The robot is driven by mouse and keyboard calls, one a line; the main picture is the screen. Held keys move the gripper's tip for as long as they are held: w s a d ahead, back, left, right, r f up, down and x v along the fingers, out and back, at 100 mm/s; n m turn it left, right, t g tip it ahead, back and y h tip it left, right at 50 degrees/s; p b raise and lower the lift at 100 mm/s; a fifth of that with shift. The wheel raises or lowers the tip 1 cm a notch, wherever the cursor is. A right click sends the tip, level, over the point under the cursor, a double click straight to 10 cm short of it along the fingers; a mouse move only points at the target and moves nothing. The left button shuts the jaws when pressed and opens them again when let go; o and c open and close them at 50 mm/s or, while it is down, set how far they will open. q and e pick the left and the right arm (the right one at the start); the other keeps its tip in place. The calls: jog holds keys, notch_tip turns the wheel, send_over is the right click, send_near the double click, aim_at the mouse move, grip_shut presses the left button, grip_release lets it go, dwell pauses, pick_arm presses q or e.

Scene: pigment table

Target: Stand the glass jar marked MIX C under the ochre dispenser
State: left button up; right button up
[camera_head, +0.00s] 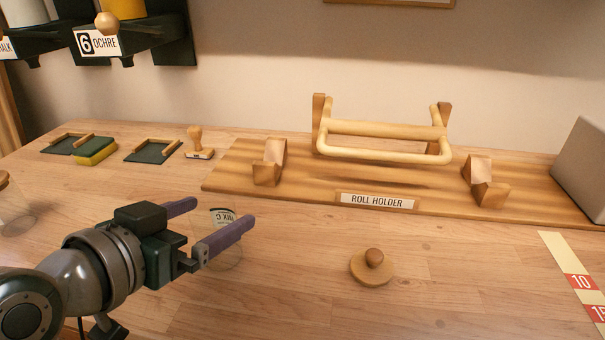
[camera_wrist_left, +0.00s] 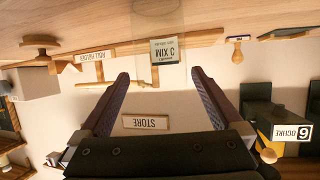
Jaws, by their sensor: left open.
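The glass jar marked MIX C (camera_head: 222,217) stands on the table in front of my left gripper (camera_head: 220,212). The near finger hides part of it in the head view. In the left wrist view, which is upside down, its label (camera_wrist_left: 166,51) lies between the two fingers' lines, just past the fingertips (camera_wrist_left: 160,72). My left gripper is open and empty. The ochre dispenser (camera_head: 135,38), with a number 6 label, hangs on the wall at upper left; its label also shows in the left wrist view (camera_wrist_left: 291,132). A dark green pad with a wooden rail (camera_head: 153,151) lies on the table below it.
Another pad (camera_head: 62,143), a green-yellow sponge (camera_head: 95,151) and a wooden stamp (camera_head: 199,147) are at back left. Another glass jar (camera_head: 13,210) stands at the left edge. A round wooden lid (camera_head: 372,270) lies to the right, before the roll holder (camera_head: 384,137).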

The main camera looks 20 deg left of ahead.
aim_at(225, 206)
pick_arm(q)
jog(key=x, duration=0.4)
jog(key=shift+w+a+b, duration=0.1)
jog(key=shift+w+b, duration=0.15)
jog(key=shift+b, duration=0.1)
jog(key=shift+c, duration=0.2)
jog(key=c, duration=1.5)
